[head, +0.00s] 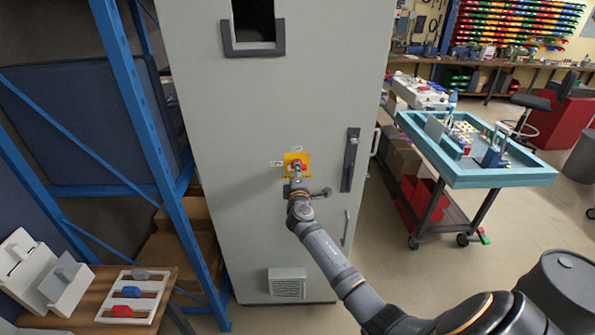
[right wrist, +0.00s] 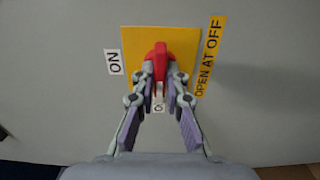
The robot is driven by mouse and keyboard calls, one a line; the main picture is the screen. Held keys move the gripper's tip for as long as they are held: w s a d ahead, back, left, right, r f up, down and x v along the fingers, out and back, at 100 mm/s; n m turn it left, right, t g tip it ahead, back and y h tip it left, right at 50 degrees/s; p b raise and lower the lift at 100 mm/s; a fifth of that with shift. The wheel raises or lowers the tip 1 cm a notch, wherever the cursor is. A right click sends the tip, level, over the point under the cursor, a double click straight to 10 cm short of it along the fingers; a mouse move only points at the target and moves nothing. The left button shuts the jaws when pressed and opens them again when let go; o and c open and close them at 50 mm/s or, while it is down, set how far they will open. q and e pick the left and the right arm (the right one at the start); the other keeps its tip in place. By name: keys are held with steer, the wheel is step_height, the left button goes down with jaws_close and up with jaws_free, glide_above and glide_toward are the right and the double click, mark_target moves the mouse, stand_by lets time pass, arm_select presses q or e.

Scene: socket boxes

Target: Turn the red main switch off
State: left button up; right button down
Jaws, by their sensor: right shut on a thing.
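The red main switch (head: 296,164) sits on a yellow plate (head: 289,157) on the front of the tall grey cabinet (head: 240,120). In the right wrist view the red handle (right wrist: 160,58) stands upright on the yellow plate (right wrist: 135,45). An "ON" label (right wrist: 115,61) is left of the plate, and a second label, partly hidden, is below the handle. My right gripper (right wrist: 158,85) is shut on the lower part of the red handle, one finger on each side. In the head view my right gripper (head: 297,178) reaches the switch from below. My left gripper is not in view.
A yellow "OPEN AT OFF" strip (right wrist: 210,55) is right of the plate. The cabinet has a dark door handle (head: 350,160) at right. A blue shelf frame (head: 140,110) stands left. A teal-topped cart (head: 490,178) stands right. A wooden table (head: 85,305) is at lower left.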

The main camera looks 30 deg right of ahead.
steer(key=shift+f, duration=0.1)
stand_by(0.3)
steer(key=c, duration=1.4)
jaws_free()
steer(key=v, duration=1.2)
